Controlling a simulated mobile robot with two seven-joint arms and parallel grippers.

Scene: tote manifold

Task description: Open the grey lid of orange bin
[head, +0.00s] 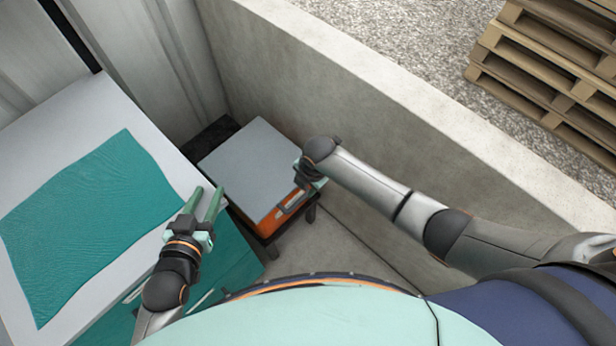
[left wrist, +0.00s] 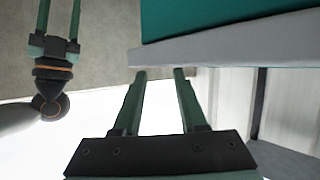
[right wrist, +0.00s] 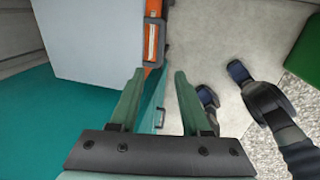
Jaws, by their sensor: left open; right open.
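The orange bin (head: 270,218) stands low in the corner with its flat grey lid (head: 255,155) lying shut on top. A grey handle (head: 296,200) is on its front side. The lid (right wrist: 95,40) and the handle (right wrist: 154,42) also show in the right wrist view. My right gripper (right wrist: 158,76) is open and empty, near the handle end of the bin; in the head view its wrist hides most of it. I cannot tell whether it touches the bin. My left gripper (head: 212,190) is open and empty, left of the bin by the worktop's edge.
A pale worktop (head: 75,120) with a teal mat (head: 90,220) stands on the left. The bin rests on a dark stand (head: 271,250). A concrete wall (head: 370,110) runs behind and right of it. Wooden pallets (head: 550,70) lie beyond the wall.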

